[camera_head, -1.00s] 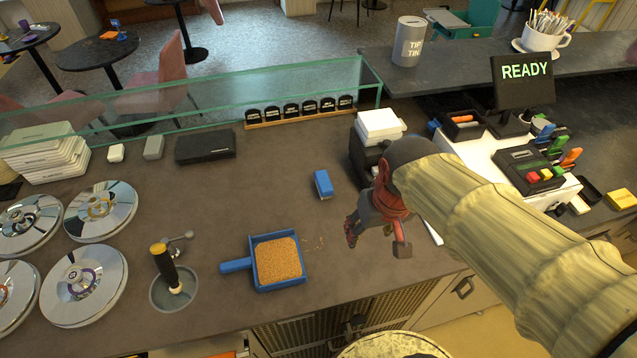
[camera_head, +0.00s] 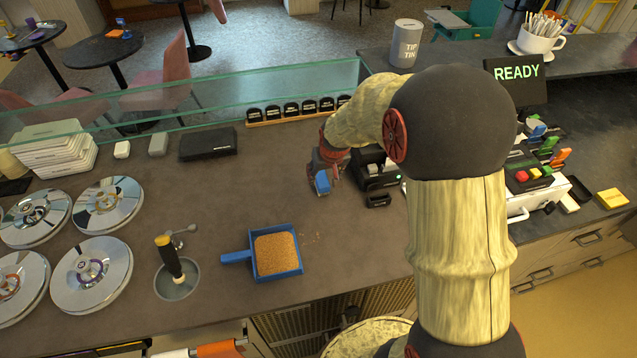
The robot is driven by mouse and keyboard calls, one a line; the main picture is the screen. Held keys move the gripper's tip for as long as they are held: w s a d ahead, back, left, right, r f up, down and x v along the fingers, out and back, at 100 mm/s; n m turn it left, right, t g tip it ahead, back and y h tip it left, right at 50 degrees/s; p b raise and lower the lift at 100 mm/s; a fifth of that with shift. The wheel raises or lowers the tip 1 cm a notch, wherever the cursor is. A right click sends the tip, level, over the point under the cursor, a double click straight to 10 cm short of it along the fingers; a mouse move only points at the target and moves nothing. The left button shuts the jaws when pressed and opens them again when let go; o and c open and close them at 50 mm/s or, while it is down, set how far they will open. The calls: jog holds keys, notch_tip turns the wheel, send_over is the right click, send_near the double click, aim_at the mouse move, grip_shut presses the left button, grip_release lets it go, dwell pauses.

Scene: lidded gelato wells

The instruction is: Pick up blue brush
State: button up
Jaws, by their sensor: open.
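The small blue brush (camera_head: 322,184) lies on the dark counter, right of the middle, behind and to the right of the blue dustpan. My gripper (camera_head: 324,176) is right at the brush, reaching down from above and behind it, with its fingers around or just beside the brush. The gripper is open. The fingers partly cover the brush, and I cannot tell whether they touch it. The blue dustpan (camera_head: 299,268) holds light brown crumbs and lies near the counter's front edge, its handle to the left.
A dark machine (camera_head: 378,178) stands close to the right of my gripper. A glass screen (camera_head: 220,97) and a row of black labels (camera_head: 291,110) are behind. Round metal lids (camera_head: 92,274) and a dipper well (camera_head: 177,281) are at left. The counter left of the brush is clear.

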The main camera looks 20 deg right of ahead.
aim_at(322, 179)
jog(key=x, duration=0.6)
jog(key=shift+w+f+b, duration=0.2)
jog(key=shift+b, duration=0.2)
jog(key=shift+c, duration=1)
jog(key=c, duration=1.1)
grip_shut()
jog(key=shift+r, duration=0.15)
